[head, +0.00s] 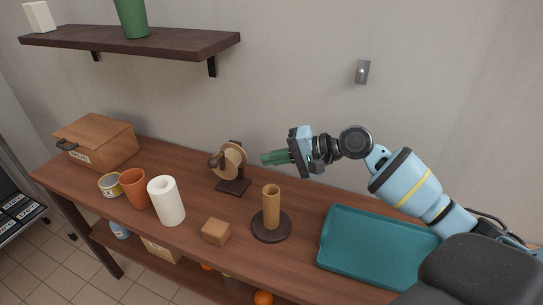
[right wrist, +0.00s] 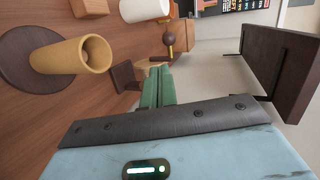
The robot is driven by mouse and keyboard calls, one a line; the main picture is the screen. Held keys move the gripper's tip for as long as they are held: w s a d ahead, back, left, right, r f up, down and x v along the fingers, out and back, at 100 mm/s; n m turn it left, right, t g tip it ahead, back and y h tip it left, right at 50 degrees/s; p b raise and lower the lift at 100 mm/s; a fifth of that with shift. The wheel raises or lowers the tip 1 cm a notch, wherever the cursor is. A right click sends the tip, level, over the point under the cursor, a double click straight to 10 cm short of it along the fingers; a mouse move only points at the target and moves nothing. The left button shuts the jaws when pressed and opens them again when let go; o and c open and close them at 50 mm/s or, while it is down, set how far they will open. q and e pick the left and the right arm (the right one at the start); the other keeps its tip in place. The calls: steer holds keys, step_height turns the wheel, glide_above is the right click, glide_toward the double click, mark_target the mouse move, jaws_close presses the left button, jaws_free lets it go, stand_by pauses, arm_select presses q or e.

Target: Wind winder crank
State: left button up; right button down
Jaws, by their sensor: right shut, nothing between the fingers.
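The winder (head: 234,160) stands on the wooden table near the wall, with a tan round disc on a dark base. Its dark crank knob (head: 215,161) sticks out on the left side, facing the front. My right gripper (head: 264,158) is just right of the winder, fingers pointing left toward it, shut and empty, apart from the crank. In the right wrist view the green fingers (right wrist: 158,88) partly cover the winder; its knob (right wrist: 169,39) and base (right wrist: 124,76) show beyond them. My left gripper is not in view.
A tan tube on a round dark stand (head: 270,210) is below my right gripper. A wooden block (head: 216,232), white cylinder (head: 166,201), orange cup (head: 134,189) and wooden box (head: 97,142) stand left. A teal tray (head: 372,250) lies right. A shelf (head: 130,42) hangs above left.

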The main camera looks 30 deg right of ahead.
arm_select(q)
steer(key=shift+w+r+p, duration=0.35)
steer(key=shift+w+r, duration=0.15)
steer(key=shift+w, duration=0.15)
arm_select(e)
steer(key=r+x, duration=0.1)
steer(key=x, duration=0.9)
steer(key=shift+w+a, duration=0.45)
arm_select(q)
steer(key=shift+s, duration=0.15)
arm_select(e)
steer(key=shift+w, duration=0.1)
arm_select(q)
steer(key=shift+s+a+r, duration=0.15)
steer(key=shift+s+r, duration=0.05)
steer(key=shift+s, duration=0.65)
arm_select(e)
steer(key=shift+w+a+r+g+h, duration=0.2)
steer(key=shift+g+h, duration=0.1)
steer(key=shift+h, duration=0.1)
